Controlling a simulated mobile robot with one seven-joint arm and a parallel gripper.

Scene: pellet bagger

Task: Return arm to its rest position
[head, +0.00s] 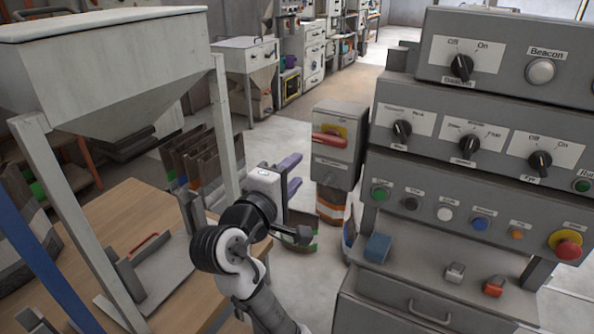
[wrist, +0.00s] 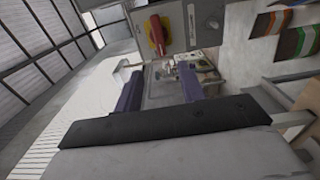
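My gripper (head: 296,171) is in the middle of the head view, on my raised, bent arm, between the hopper and the control panel. Its two purple fingers stand apart with nothing between them. In the wrist view my gripper (wrist: 160,82) also shows both fingers spread, with a clear gap. It touches nothing that I can see. The grey switch box (head: 338,145) with a red handle is beyond it to the right; the same red handle (wrist: 157,34) shows at the top of the wrist view, tilted.
The control panel (head: 470,180) with knobs and buttons fills the right. A hopper (head: 110,70) on legs stands at the left over a wooden table (head: 125,205). A bin with brown bags (head: 205,155) is behind my arm. Open floor (head: 290,120) lies beyond.

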